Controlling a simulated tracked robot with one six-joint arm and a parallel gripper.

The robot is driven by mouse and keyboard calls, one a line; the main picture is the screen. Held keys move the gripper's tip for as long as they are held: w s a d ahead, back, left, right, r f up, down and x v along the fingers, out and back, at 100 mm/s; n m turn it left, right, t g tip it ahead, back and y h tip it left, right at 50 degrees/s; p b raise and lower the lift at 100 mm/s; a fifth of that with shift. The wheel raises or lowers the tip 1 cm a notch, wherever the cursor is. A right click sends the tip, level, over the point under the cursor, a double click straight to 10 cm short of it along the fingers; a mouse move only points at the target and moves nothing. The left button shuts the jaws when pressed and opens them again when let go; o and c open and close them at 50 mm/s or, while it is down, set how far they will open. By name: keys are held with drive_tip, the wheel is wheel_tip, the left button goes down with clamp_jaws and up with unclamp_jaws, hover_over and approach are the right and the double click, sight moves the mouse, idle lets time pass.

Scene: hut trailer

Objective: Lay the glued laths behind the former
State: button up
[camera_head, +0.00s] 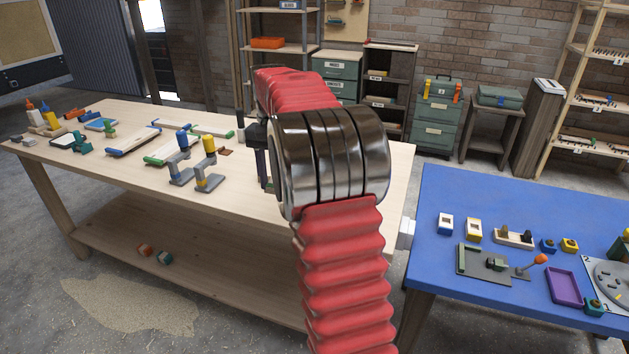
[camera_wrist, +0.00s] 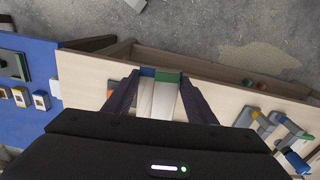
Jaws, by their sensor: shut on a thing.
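My gripper (camera_wrist: 159,82) is shut on the glued laths (camera_wrist: 163,100). In the wrist view these are pale strips side by side between the dark fingers, one with a blue end and one with a green end. They are over the wooden bench near its edge; I cannot tell if they touch it. In the head view my arm hides most of the gripper and the laths. On the bench (camera_head: 232,185) stand a blue-topped clamp (camera_head: 181,160) and a yellow-topped clamp (camera_head: 207,165). I cannot tell which piece is the former.
More green-ended strips (camera_head: 165,152) and a board with laths (camera_head: 133,141) lie left of the clamps. Bottles (camera_head: 45,115) stand at the far left. A blue table (camera_head: 450,270) with small parts is at the right. The bench front is mostly clear.

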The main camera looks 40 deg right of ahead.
drive_tip(key=w+a+n, duration=0.4)
drive_tip(key=a, duration=1)
drive_tip(key=w+a+n, duration=0.4)
drive_tip(key=w+a, duration=0.1)
drive_tip(key=a, duration=0.8)
drive_tip(key=shift+a+f, duration=0.2)
drive_tip(key=shift+a, duration=0.2)
